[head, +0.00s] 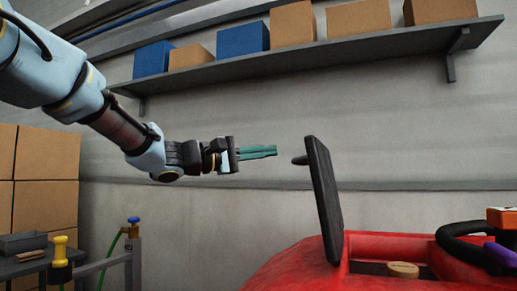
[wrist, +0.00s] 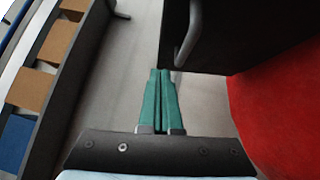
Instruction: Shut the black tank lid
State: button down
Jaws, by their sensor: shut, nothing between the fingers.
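The black tank lid (head: 325,200) stands open, nearly upright and leaning slightly left, on the red tank (head: 290,268). A small knob or handle (head: 299,160) sticks out from its left face. The tank's opening (head: 367,268) shows to the right of the lid. My gripper (head: 276,151) is shut and empty, its green fingers pointing right, a short way left of the lid's handle and apart from it in the head view. In the wrist view the shut fingers (wrist: 161,72) point at the gap beside the dark lid (wrist: 240,35); the red tank (wrist: 285,110) is at the right.
A wall shelf (head: 330,50) with blue and brown boxes runs above my arm. Stacked cartons (head: 45,175) and a bench (head: 30,265) stand at the left. A black hose (head: 460,245) and an orange-topped item (head: 502,218) sit right of the opening.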

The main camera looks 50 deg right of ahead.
jog(key=shift+s+d+r+p, duration=0.2)
jog(key=shift+s+d+p, duration=0.4)
jog(key=shift+s+d, duration=0.4)
jog(key=shift+s+d+r+p, duration=0.25)
jog(key=shift+s+d+p, duration=0.3)
jog(key=shift+s+d, duration=0.45)
jog(key=shift+s+d+r+p, duration=0.2)
jog(key=shift+s+d+p, duration=0.4)
jog(key=shift+s+d, duration=0.4)
jog(key=shift+s, duration=0.1)
